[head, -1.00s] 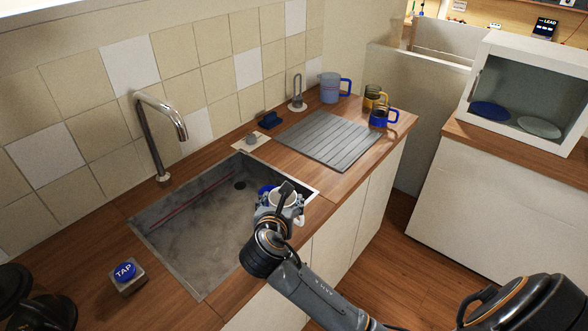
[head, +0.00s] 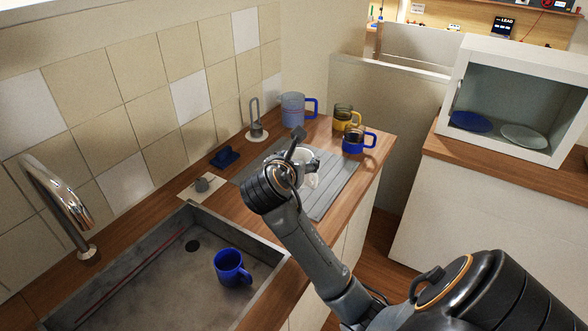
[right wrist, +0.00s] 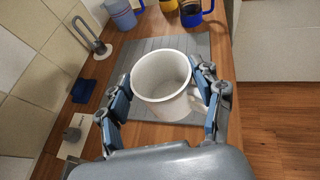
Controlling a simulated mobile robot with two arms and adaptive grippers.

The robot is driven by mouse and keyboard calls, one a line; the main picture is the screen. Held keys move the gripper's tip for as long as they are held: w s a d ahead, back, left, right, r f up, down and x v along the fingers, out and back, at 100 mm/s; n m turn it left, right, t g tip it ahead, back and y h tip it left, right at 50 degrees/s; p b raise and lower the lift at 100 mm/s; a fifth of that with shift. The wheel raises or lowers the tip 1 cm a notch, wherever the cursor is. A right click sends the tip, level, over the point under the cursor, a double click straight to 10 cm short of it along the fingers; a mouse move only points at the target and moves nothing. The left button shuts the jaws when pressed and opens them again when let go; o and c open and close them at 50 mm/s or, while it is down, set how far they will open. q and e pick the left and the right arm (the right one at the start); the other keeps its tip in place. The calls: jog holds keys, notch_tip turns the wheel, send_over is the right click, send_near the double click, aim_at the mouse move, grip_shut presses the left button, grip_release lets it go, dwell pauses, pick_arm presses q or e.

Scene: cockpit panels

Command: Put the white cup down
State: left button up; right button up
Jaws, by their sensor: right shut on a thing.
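The white cup (right wrist: 162,82) is upright between the fingers of my right gripper (right wrist: 162,98), which is shut on it. In the head view the cup (head: 309,172) is mostly hidden behind my right gripper (head: 290,165), over the grey ribbed drying mat (head: 340,192). The mat also shows behind the cup in the right wrist view (right wrist: 133,50). I cannot tell whether the cup touches the mat. My left gripper is not in view.
A blue mug (head: 230,267) stands in the sink (head: 165,290). A blue-grey jug (head: 293,109), a yellow-handled mug (head: 344,117) and a blue-handled mug (head: 354,141) stand behind the mat. A tap (head: 60,205) and a dark blue item (head: 224,157) are left.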

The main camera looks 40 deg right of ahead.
jog(key=w+d+f, duration=0.2)
jog(key=w+d, duration=0.1)
jog(key=shift+w, duration=0.2)
jog(key=w+d+f, duration=0.1)
jog(key=f, duration=0.2)
jog(key=w+d+f, duration=0.1)
jog(key=f, duration=0.1)
jog(key=w+d+f, duration=0.1)
jog(key=f, duration=0.2)
jog(key=shift+w+f+p, duration=0.3)
jog(key=shift+w+p, duration=0.05)
jog(key=shift+w, duration=0.05)
jog(key=shift+f, duration=0.15)
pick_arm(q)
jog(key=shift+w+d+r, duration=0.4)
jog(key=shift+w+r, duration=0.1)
pick_arm(e)
jog(key=shift+f, duration=0.15)
jog(key=o, duration=1.3)
